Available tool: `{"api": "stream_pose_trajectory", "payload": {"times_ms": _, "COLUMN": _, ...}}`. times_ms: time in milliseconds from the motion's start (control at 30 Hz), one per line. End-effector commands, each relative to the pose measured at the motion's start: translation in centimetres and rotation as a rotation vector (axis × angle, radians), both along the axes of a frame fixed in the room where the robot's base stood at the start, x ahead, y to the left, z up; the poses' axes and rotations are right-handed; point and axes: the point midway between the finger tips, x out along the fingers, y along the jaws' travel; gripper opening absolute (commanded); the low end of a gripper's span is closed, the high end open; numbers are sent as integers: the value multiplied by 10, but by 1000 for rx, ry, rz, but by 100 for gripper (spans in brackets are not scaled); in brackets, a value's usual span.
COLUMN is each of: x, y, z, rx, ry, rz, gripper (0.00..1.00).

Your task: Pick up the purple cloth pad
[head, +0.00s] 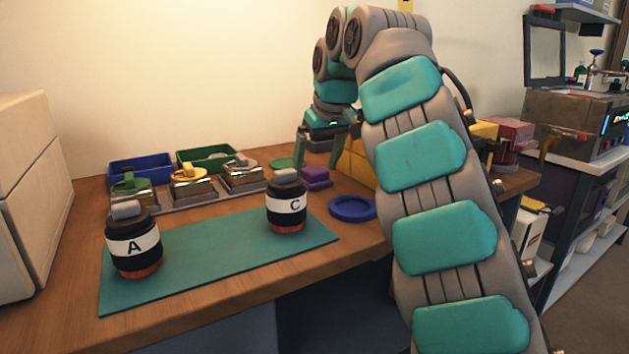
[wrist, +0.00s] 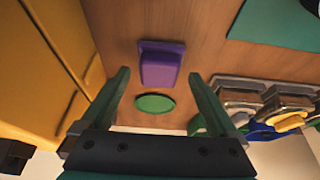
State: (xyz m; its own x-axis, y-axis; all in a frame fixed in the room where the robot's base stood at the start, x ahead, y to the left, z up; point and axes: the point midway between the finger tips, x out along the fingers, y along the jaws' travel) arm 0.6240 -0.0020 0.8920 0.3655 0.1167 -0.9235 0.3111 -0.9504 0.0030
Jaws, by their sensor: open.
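The purple cloth pad (head: 316,177) lies on the wooden table behind lens C, left of the yellow drawers. In the wrist view the purple pad (wrist: 161,65) has a raised block on a flat base and lies ahead of the fingertips, roughly centred between them. My gripper (head: 327,148) is open and empty, with its fingers pointing down above the back of the table. In the wrist view my gripper (wrist: 160,85) shows both teal fingers spread apart, not touching the pad.
A green disc (wrist: 155,103) lies beside the pad. A blue ring (head: 352,208) is in front of it. Lens A (head: 133,242) and lens C (head: 286,205) stand on the teal mat (head: 215,262). Yellow drawers (head: 357,162) are close by; metal clamps (head: 190,186) stand left.

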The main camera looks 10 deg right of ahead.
Motion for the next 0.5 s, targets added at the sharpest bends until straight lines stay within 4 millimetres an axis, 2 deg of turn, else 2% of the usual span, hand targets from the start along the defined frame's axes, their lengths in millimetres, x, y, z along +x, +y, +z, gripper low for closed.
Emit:
{"api": "stream_pose_trajectory", "payload": {"times_ms": 100, "x": 2, "y": 0, "z": -7, "rx": 2, "ry": 2, "rz": -2, "gripper": 95}}
{"api": "stream_pose_trajectory", "payload": {"times_ms": 333, "x": 3, "y": 0, "z": -7, "rx": 3, "ry": 2, "rz": -2, "gripper": 95}}
{"api": "stream_pose_trajectory", "payload": {"times_ms": 500, "x": 3, "y": 0, "z": -7, "rx": 3, "ry": 2, "rz": -2, "gripper": 76}}
